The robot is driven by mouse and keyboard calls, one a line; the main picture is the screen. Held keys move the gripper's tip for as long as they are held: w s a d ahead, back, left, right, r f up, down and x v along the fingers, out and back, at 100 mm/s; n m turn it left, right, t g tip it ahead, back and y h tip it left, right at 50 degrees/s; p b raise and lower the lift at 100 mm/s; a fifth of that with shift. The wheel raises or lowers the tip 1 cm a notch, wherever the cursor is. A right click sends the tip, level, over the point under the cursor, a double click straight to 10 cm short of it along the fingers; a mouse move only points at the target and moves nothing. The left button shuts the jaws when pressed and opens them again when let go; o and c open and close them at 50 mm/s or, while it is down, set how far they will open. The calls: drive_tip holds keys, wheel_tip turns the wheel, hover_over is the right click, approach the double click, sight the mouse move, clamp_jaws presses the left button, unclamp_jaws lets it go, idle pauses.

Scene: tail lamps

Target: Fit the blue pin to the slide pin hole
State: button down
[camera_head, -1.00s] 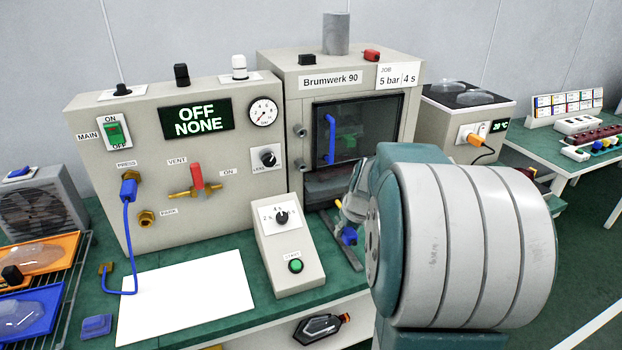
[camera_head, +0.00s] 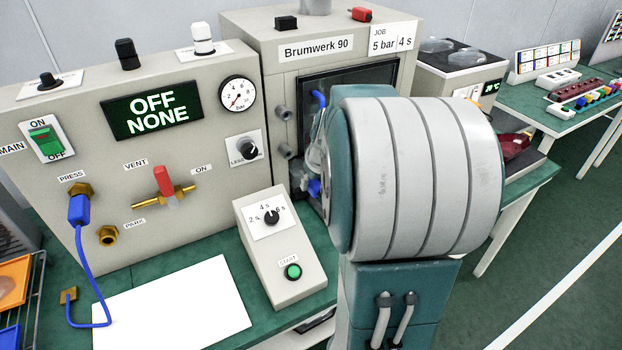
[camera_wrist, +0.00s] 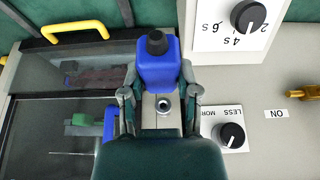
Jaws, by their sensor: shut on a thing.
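The blue pin (camera_wrist: 157,66), a blue block with a black tip, is between the fingers of my gripper (camera_wrist: 157,88) in the wrist view. My gripper is shut on it. In the head view, blue of the pin (camera_head: 314,187) shows by the press front, and my arm hides most of the gripper. Two grey round fittings, an upper one (camera_head: 283,112) and a lower one (camera_head: 285,150), stick out of the press front. In the wrist view a round metal fitting with a dark hole (camera_wrist: 163,105) shows beyond the pin. I cannot tell which is the slide pin hole, or whether the pin touches it.
The press door window (camera_wrist: 60,140) with its blue handle (camera_wrist: 109,123) lies beside my gripper. The timer box (camera_head: 281,250) stands below on the green bench. The control panel (camera_head: 120,170) is to the left. A blue hose (camera_head: 88,265) hangs from it.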

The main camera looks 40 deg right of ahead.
drive_tip(key=shift+w+d, duration=0.25)
drive_tip(key=shift+w, duration=0.65)
drive_tip(key=shift+w+d, duration=0.2)
drive_tip(key=shift+w, duration=0.75)
drive_tip(key=shift+w+d, duration=0.25)
drive_tip(key=shift+w, duration=0.65)
drive_tip(key=shift+w, duration=0.1)
drive_tip(key=shift+w+d, duration=0.2)
drive_tip(key=shift+w, duration=0.5)
drive_tip(key=shift+w+d, duration=0.15)
drive_tip(key=shift+w, duration=0.5)
drive_tip(key=shift+w+d, duration=0.1)
drive_tip(key=shift+w, duration=0.25)
drive_tip(key=shift+w+d, duration=0.1)
drive_tip(key=shift+w, duration=0.4)
drive_tip(key=shift+c, duration=1.3)
unclamp_jaws()
